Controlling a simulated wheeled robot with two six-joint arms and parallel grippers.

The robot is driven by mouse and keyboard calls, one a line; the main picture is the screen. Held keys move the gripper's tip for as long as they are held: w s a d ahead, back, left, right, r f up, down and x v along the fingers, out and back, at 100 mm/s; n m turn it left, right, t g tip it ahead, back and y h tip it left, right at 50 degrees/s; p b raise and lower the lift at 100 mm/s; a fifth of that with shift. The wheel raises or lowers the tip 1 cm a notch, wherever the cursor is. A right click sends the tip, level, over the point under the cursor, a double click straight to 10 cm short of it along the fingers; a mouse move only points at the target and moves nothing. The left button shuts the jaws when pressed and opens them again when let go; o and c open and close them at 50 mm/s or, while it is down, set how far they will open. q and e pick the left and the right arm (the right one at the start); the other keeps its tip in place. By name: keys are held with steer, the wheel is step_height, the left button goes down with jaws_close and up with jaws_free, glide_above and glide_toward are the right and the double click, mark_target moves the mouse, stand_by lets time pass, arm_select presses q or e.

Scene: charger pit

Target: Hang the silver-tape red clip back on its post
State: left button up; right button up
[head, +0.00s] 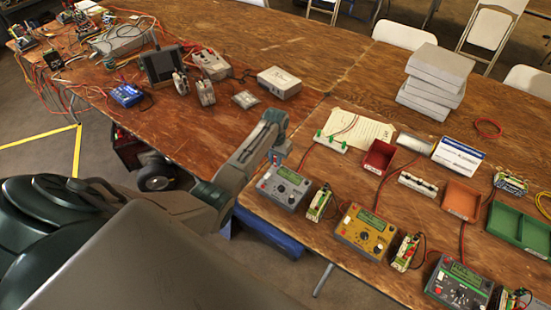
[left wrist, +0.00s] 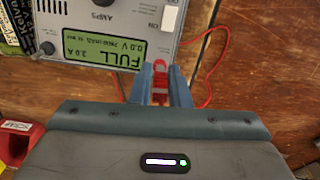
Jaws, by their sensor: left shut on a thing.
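My left gripper (head: 277,158) is above the back edge of the grey charger (head: 284,190), near the table's front edge. In the left wrist view its blue fingers (left wrist: 160,88) are shut on a red clip (left wrist: 159,70). A red lead (left wrist: 224,50) runs beside it at the right. I cannot make out silver tape on the clip. The grey charger (left wrist: 108,28) shows FULL on its green display, next to the fingers. A white strip with green posts (head: 331,142) lies behind the charger, and another strip with dark posts (head: 417,184) lies further right. My right gripper is out of view.
A yellow charger (head: 365,231) and a dark grey charger (head: 459,286) stand to the right, with battery packs (head: 319,204) between. A red bin (head: 378,157), an orange bin (head: 461,199) and a green tray (head: 520,228) lie behind. Loose leads cross the table.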

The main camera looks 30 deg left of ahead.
arm_select(q)
steer(key=o, duration=0.8)
steer(key=shift+o, duration=0.2)
steer(key=shift+o, duration=1)
steer(key=shift+r, duration=0.1)
step_height(320, 180, up, 3)
steer(key=p, duration=0.3)
steer(key=shift+r+p, duration=0.45)
steer(key=shift+r, duration=1.7)
